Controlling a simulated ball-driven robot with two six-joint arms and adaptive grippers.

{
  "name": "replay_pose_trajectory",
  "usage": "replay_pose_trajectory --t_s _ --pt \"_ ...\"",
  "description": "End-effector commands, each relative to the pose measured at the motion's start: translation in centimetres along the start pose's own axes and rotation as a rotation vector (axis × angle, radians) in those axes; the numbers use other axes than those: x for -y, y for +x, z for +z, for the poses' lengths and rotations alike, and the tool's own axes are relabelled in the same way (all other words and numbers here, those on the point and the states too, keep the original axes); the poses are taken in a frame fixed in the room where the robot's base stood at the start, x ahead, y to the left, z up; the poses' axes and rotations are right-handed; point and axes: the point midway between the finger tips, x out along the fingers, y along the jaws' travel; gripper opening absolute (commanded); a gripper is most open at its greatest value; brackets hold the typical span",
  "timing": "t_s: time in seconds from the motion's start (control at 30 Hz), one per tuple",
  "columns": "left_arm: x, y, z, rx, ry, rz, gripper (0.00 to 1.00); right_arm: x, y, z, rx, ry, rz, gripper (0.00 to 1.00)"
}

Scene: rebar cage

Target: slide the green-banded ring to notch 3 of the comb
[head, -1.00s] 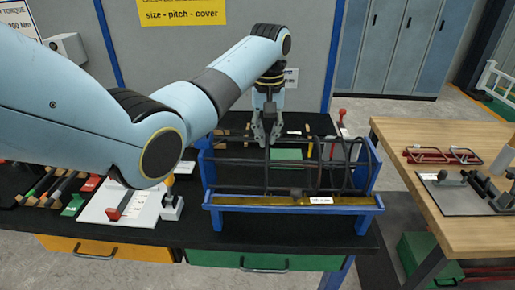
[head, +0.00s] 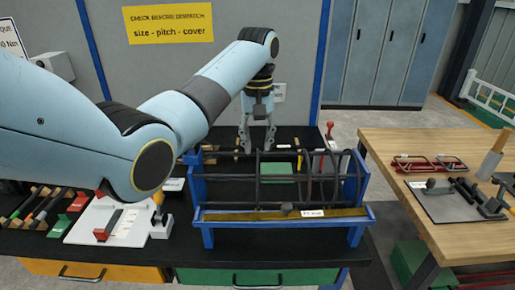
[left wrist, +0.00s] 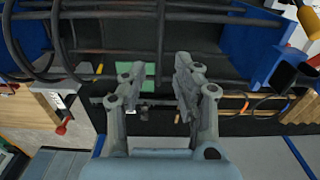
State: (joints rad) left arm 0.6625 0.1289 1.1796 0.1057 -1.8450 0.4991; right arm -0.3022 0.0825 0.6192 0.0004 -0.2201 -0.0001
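My left gripper (head: 258,138) is open and empty at the back of the rebar cage (head: 308,178), its fingers spread and pointing down. In the left wrist view the open gripper (left wrist: 156,88) has a dark upright rod or ring side (left wrist: 161,45) between and beyond its fingers, not held. Several dark rings stand around the long bars; one ring (head: 258,180) is near the left gripper, others are to the right. I cannot make out a green band on any ring. A brass-coloured strip (head: 260,214), perhaps the comb, runs along the cage front; its notches are too small to tell. My right gripper is out of view.
A blue frame (head: 197,190) holds the cage on the black bench. A green pad (head: 278,167) lies behind the bars. A white board with a red handle (head: 108,226) is at left. A wooden table (head: 400,145) stands at right.

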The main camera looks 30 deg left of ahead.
Motion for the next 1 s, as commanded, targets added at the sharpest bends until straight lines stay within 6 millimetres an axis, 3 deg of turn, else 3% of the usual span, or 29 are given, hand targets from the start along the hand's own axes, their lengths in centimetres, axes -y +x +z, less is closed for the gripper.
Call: replay_pose_trajectory --t_s 0.1,0.3,1.0 --pt "-0.1 -2.3 -0.1 -0.003 0.0 0.002 0.3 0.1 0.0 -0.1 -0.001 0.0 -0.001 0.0" --pt "-0.1 -4.6 -0.1 -0.001 0.0 0.001 0.3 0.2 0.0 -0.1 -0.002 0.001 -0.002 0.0" --pt "0.0 -4.9 0.0 0.001 0.0 -0.001 0.3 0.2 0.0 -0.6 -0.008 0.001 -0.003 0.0"
